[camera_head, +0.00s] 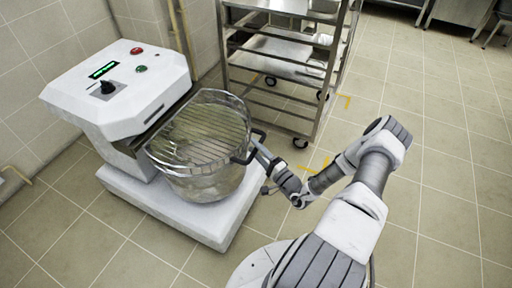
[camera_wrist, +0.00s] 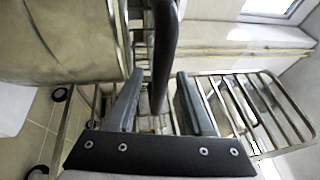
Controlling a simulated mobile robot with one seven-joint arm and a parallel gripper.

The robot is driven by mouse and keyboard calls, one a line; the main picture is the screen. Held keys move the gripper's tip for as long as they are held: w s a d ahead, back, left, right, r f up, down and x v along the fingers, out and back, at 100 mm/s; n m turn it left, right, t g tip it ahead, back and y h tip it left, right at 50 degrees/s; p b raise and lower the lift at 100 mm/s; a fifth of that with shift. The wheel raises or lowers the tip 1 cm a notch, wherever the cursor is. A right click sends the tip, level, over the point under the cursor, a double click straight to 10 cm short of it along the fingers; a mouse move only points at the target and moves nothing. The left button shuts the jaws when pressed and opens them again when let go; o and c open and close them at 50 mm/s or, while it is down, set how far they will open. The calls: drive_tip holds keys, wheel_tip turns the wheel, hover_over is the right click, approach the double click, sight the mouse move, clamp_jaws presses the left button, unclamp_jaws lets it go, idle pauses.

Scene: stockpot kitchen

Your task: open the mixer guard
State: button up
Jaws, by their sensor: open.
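The mixer (camera_head: 115,85) is a white machine on the left in the head view, with a steel bowl (camera_head: 205,185) in front of it. The wire mixer guard (camera_head: 200,135) lies down over the bowl. Its black handle (camera_head: 257,136) sticks out at the right side of the bowl rim. In the wrist view the dark handle bar (camera_wrist: 165,45) runs upright between the fingers. My gripper (camera_wrist: 158,88) is open, one finger on each side of the bar, with gaps visible. In the head view my gripper (camera_head: 262,155) is at the handle, partly hidden by it.
A steel rack trolley (camera_head: 275,75) on wheels stands behind the bowl, close to my arm. The mixer has a white base (camera_head: 160,205) on the floor. A tiled wall (camera_head: 35,50) is on the left. The tiled floor (camera_head: 450,140) to the right is clear.

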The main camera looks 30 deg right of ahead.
clamp_jaws()
idle(1.4)
